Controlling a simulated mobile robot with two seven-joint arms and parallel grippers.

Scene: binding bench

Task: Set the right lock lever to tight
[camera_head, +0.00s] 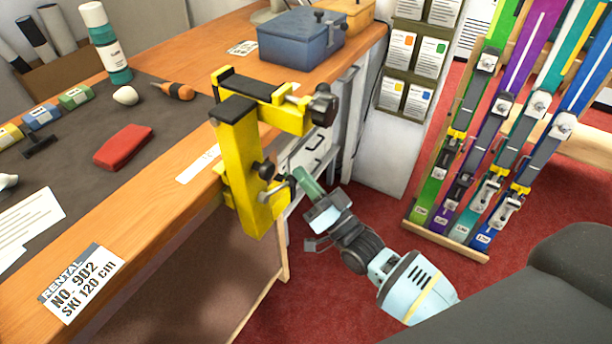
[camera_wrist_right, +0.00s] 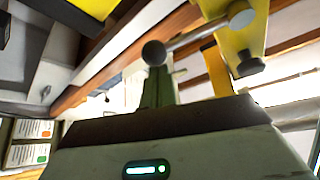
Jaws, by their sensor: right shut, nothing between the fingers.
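A yellow ski vise (camera_head: 240,150) is clamped at the front edge of the wooden bench. A lock lever (camera_head: 281,185), a short rod with a dark ball end, sticks out low on the vise's right side. In the right wrist view the lever's ball (camera_wrist_right: 154,53) shows beside my fingertips, its rod running to the yellow vise (camera_wrist_right: 240,45). My right gripper (camera_head: 302,178) is shut and empty, its greenish fingertips close to the lever's ball. I cannot tell whether they touch it. The fingers also show in the right wrist view (camera_wrist_right: 158,88). My left gripper is out of view.
A larger black knob (camera_head: 322,105) sits higher on the vise. On the bench (camera_head: 165,235) lie a red block (camera_head: 123,147), an orange-handled tool (camera_head: 175,91) and a blue box (camera_head: 300,42). Skis (camera_head: 480,150) stand in a rack at right. Red floor is open between.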

